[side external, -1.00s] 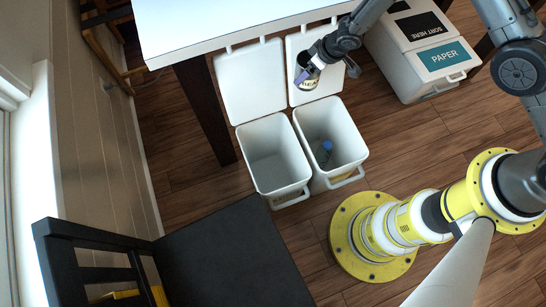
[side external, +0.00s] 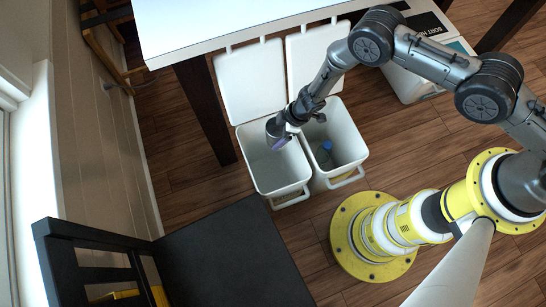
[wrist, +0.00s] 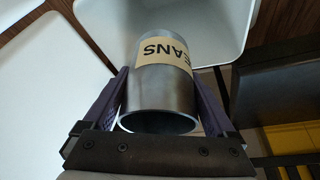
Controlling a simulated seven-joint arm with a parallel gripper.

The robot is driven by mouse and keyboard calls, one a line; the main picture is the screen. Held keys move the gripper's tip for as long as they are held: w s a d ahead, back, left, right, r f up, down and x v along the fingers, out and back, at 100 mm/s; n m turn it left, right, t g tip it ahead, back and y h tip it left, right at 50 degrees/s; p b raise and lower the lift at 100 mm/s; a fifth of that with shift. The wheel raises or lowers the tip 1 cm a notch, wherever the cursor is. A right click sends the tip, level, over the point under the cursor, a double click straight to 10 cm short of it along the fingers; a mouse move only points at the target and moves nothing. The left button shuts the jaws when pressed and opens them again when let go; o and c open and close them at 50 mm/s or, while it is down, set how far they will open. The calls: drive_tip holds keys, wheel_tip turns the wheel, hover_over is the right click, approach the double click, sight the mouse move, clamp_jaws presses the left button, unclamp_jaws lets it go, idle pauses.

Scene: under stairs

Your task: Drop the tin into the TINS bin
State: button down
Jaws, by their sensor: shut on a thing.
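The tin (wrist: 165,85) is a grey metal can with a tan label reading "BEANS" in part, upside down in the wrist view. My gripper (wrist: 160,100) is shut on it, one finger on each side. In the side external view my gripper (side external: 280,135) holds the tin (side external: 273,128) over the opening of the left white bin (side external: 258,182). That bin looks empty in the part I can see. The right white bin (side external: 350,160) has a clear bottle with a blue cap (side external: 327,146) in it. No TINS label is readable on either bin.
Both bins have raised white lids (side external: 250,80) behind them. A white table (side external: 200,25) stands at the back, a dark chair (side external: 215,260) at the front left. A closed PAPER bin (side external: 405,85), partly hidden by my arm, stands at the back right.

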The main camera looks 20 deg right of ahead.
drive_tip(key=shift+f, duration=2.75)
unclamp_jaws()
drive_tip(key=v, duration=1.4)
drive_tip(key=shift+w, duration=0.1)
